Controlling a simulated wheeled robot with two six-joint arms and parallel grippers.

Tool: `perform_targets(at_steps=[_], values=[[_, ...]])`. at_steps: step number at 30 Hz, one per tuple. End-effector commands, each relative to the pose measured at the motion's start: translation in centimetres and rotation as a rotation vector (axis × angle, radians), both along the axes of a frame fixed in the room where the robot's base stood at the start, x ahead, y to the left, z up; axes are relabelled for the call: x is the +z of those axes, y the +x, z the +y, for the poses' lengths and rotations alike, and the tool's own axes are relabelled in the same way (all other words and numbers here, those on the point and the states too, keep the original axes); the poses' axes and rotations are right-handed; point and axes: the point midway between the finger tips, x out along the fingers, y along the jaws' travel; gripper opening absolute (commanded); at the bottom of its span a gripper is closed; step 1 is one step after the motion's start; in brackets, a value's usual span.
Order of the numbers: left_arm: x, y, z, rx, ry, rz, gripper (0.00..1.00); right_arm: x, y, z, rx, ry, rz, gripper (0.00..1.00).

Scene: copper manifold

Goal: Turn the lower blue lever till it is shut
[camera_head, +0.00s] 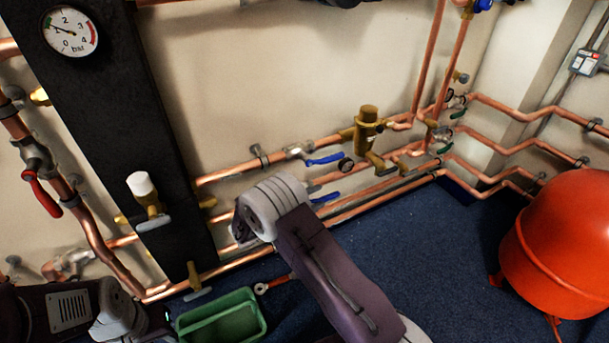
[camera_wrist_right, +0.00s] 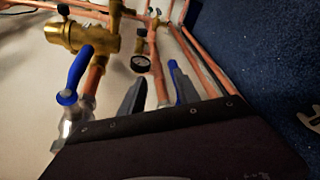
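The lower blue lever (camera_head: 324,198) is on the lower pipe run, just beyond my right wrist in the head view; its valve is hidden behind my arm. In the right wrist view the lower blue lever (camera_wrist_right: 177,80) shows close beside the right-hand finger; contact cannot be told. My right gripper (camera_wrist_right: 157,92) is open, its two grey fingers apart with a copper pipe seen between them. In the head view my wrist hides its fingers. The upper blue lever (camera_head: 325,159) is above, and in the wrist view it (camera_wrist_right: 78,75) is left of the fingers. My left gripper is out of view.
Brass fittings (camera_head: 367,130) and a small black gauge (camera_head: 346,165) sit close to the levers. A black panel (camera_head: 110,110) with a pressure gauge stands left. A green tray (camera_head: 222,320) lies on the blue floor. A red tank (camera_head: 565,250) stands at right.

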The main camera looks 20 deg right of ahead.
Motion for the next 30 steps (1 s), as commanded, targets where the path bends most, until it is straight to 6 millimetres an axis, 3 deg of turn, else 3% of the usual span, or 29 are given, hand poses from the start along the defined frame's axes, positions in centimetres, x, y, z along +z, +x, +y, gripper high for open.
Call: perform_targets(at_steps=[4, 10, 14, 22, 30], values=[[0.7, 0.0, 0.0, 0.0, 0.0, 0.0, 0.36, -2.5, -0.7, 1.5, 0.041, -0.026, 0.075, 0.39], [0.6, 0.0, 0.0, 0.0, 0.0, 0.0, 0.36, -3.1, -0.8, 2.1, 0.057, -0.029, 0.088, 0.39], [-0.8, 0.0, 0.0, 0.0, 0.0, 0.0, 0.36, -3.9, -0.2, 0.5, 0.052, -0.029, 0.087, 0.39], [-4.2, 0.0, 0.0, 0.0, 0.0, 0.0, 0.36, -5.2, 1.7, -4.5, 0.052, -0.029, 0.087, 0.39], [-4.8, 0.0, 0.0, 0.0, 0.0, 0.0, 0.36, -5.0, 2.5, -6.1, 0.057, -0.029, 0.089, 0.39]])
